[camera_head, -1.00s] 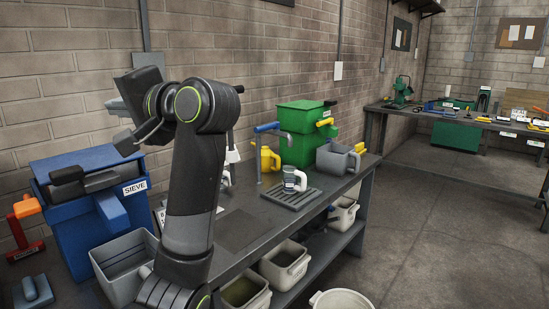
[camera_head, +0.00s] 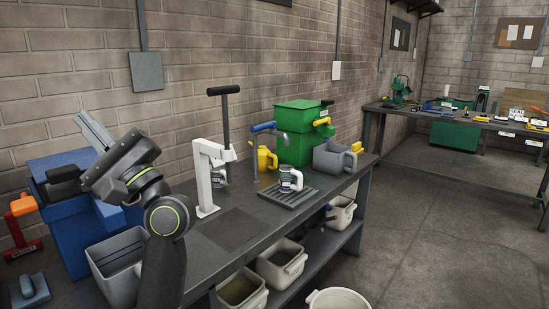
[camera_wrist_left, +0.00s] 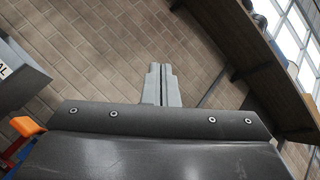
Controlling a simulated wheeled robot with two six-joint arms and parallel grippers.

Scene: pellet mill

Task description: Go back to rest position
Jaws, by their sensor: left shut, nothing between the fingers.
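My left gripper (camera_head: 90,125) is raised at the left of the head view, in front of the brick wall and above the blue sieve bin (camera_head: 75,215). Its grey fingers point up and to the left. In the left wrist view the fingers (camera_wrist_left: 162,82) are pressed together with nothing between them, against the brick wall. My left arm hides part of the blue bin and its label. My right gripper is not in the head view.
The workbench (camera_head: 260,225) holds a white press (camera_head: 205,175), a mug on a slatted tray (camera_head: 290,205), a yellow jug (camera_head: 264,159), a green bin (camera_head: 295,150) and a grey bucket (camera_head: 335,158). Several tubs sit on the lower shelf. The floor (camera_head: 430,240) at right is clear.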

